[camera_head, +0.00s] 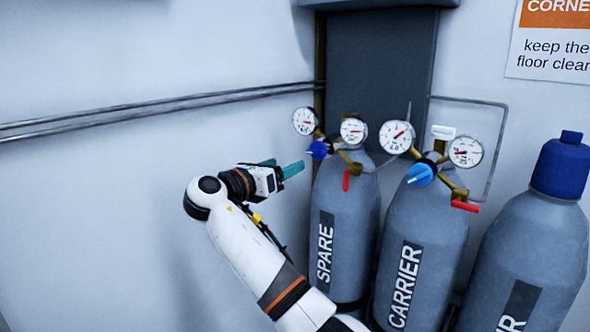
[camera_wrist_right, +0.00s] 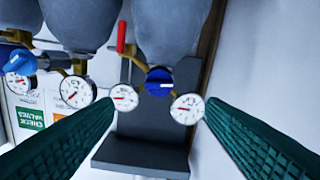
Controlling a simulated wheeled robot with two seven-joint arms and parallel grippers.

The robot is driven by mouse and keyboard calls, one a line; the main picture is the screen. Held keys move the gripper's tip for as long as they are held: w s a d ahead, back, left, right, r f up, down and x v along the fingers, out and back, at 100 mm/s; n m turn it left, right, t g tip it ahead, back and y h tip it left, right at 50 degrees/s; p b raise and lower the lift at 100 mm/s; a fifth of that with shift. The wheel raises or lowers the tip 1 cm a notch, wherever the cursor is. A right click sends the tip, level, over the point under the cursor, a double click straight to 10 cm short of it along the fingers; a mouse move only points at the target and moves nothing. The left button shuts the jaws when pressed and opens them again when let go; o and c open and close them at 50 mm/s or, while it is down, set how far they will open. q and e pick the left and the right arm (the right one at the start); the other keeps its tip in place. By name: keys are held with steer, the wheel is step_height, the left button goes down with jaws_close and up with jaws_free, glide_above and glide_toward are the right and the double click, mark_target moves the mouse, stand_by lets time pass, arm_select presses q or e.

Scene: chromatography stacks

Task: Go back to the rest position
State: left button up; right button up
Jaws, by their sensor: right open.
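My right gripper (camera_head: 289,165) is open and empty, with its two teal fingers pointing right, just left of the SPARE cylinder (camera_head: 345,215). In the right wrist view its ribbed green fingers (camera_wrist_right: 161,106) stand wide apart, with nothing held between them. Past them show the blue regulator knob (camera_wrist_right: 159,81) and two white gauges (camera_wrist_right: 187,108) of the nearest cylinder, which look upside down there. I see no contact between the fingers and the cylinder. My left gripper is not in view.
The CARRIER cylinder (camera_head: 425,245) stands right of the SPARE one, with a blue knob (camera_head: 420,174) and a red lever (camera_head: 465,206). A blue-capped cylinder (camera_head: 535,250) stands further right. Pipes (camera_head: 160,109) run along the wall. The space left of my right arm looks free.

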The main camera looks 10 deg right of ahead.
steer(key=shift+v, duration=0.8)
